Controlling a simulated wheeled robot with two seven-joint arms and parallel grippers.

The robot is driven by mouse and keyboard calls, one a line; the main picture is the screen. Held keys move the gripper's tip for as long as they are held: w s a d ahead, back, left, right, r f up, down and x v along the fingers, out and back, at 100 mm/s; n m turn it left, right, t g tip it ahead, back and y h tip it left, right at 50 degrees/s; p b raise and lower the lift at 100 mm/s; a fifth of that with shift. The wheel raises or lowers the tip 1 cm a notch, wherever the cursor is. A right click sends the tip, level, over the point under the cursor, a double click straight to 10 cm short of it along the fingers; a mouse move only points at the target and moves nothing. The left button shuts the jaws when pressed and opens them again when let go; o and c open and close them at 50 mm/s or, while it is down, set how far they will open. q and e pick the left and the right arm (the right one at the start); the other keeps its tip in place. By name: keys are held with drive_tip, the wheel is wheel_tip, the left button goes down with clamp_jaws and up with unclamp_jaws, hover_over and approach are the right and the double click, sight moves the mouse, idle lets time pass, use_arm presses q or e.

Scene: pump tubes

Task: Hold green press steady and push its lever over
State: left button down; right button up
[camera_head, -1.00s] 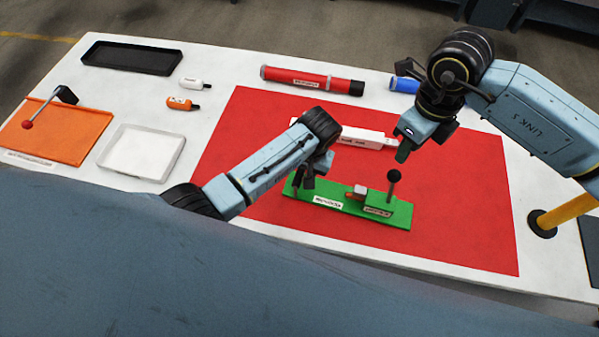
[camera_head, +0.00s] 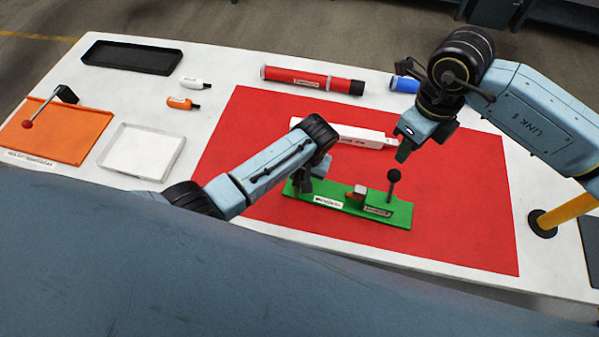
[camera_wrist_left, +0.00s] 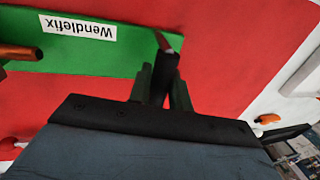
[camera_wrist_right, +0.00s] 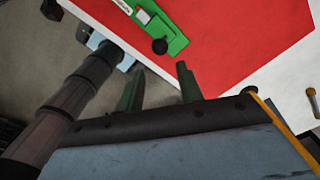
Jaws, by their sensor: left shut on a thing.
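The green press (camera_head: 340,208) lies on the red mat, with a white label, a grey-and-copper block and an upright lever with a dark ball knob (camera_head: 394,175) towards its right end. My left gripper (camera_head: 303,188) is at the press's left end. In the left wrist view its fingers (camera_wrist_left: 162,85) are shut on a dark upright part at the end of the green base (camera_wrist_left: 90,55). My right gripper (camera_head: 403,155) is above and behind the lever, apart from it. In the right wrist view its fingers (camera_wrist_right: 158,85) are spread and empty, with the knob (camera_wrist_right: 160,46) beyond them.
The red mat (camera_head: 460,210) is mostly clear around the press. A white labelled bar (camera_head: 360,136) lies behind it. A red tube (camera_head: 310,79) and a blue one (camera_head: 404,85) lie at the back.

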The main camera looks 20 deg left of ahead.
drive_tip(key=shift+c, duration=0.5)
clamp_jaws()
drive_tip(key=m+y, duration=0.2)
drive_tip(key=m, duration=0.8)
drive_tip(key=m+y, duration=0.2)
drive_tip(key=m, duration=0.9)
drive_tip(key=m+y, duration=0.2)
drive_tip(key=m, duration=0.8)
drive_tip(key=shift+w+a+r+m+t, duration=0.1)
drive_tip(key=shift+w+a+m+t, duration=0.2)
drive_tip(key=shift+m+t, duration=0.1)
